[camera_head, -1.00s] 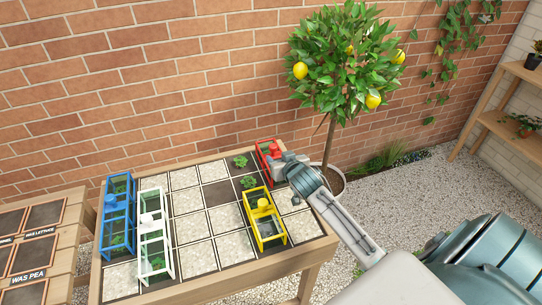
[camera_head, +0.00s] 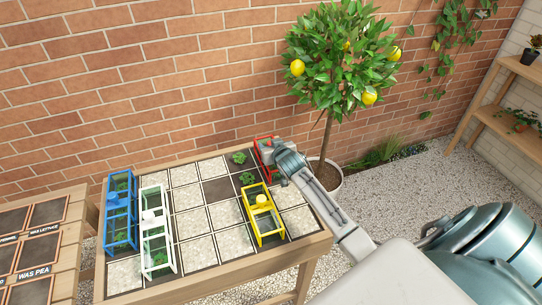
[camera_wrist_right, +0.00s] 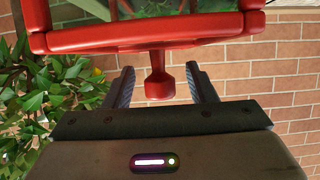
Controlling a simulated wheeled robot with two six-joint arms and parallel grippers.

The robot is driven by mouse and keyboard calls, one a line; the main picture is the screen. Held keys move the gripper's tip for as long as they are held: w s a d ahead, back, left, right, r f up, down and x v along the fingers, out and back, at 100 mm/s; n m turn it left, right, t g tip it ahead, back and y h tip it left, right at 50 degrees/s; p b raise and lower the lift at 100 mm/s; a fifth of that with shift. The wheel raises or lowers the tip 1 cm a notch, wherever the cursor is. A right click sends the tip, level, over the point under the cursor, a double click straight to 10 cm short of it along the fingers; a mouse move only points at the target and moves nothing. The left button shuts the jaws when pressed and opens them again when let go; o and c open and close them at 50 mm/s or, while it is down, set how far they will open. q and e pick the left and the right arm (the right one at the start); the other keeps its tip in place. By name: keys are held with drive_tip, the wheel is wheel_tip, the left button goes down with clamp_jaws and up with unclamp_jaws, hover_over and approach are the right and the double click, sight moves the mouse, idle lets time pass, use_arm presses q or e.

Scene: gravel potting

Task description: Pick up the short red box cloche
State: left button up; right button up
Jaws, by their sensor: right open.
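The short red box cloche (camera_head: 259,146) stands at the back right corner of the planting table (camera_head: 285,251), partly hidden behind my right gripper (camera_head: 273,150). In the right wrist view its red frame (camera_wrist_right: 150,36) fills the top, and its red knob (camera_wrist_right: 158,82) points toward the gripper. My right gripper (camera_wrist_right: 158,88) is open, with one finger on each side of the knob. A gap shows between the knob and each finger. My left gripper is not in view.
A yellow cloche (camera_head: 262,214) stands in front of the red one. A white cloche (camera_head: 155,232) and a blue cloche (camera_head: 120,212) stand at the left. A potted lemon tree (camera_head: 345,65) rises just behind the right corner. A brick wall (camera_head: 150,75) is behind the table.

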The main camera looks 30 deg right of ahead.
clamp_jaws()
